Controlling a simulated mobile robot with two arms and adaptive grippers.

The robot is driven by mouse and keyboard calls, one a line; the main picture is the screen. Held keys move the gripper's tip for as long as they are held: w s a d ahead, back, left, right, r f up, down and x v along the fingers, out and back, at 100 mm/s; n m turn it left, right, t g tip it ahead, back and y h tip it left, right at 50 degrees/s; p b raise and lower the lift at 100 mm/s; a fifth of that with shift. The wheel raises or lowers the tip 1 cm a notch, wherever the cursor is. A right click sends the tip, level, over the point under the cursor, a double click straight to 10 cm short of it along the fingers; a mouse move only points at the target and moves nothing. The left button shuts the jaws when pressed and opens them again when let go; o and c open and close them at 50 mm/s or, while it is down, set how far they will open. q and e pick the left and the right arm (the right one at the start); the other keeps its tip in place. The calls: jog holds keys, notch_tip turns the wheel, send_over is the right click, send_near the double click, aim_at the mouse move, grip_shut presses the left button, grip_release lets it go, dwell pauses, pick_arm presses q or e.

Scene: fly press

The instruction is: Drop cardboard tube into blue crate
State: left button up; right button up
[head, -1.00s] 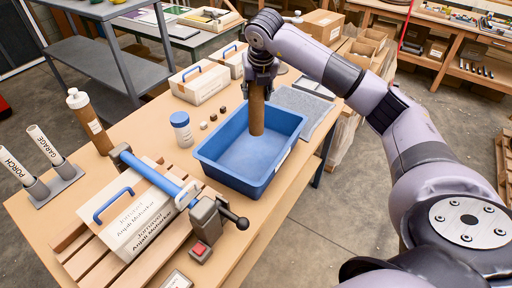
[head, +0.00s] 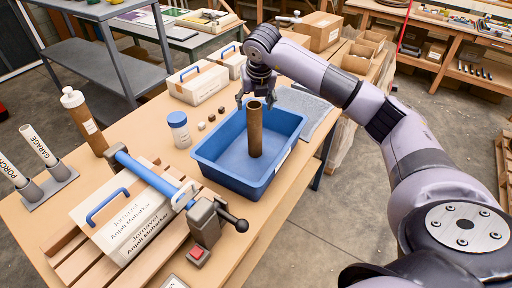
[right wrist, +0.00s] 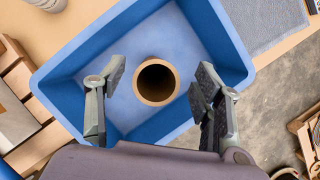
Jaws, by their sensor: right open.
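The brown cardboard tube (head: 254,130) stands upright inside the blue crate (head: 222,172), its lower end on or near the crate floor. In the right wrist view the tube (right wrist: 156,83) shows its open round top, with the blue crate (right wrist: 75,58) around it. My right gripper (head: 257,100) is just above the tube's top. In the right wrist view my right gripper (right wrist: 155,88) has its fingers spread wide, one on each side of the tube and apart from it. My left gripper is not in view.
A blue-barred press (head: 150,178) and a handled box (head: 125,222) are at the front left. A grey mat (head: 305,103) lies behind the crate.

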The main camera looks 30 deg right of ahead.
jog(key=shift+r, duration=0.15)
jog(key=v, duration=1.2)
jog(key=shift+s+f, duration=0.1)
jog(key=shift+f, duration=0.1)
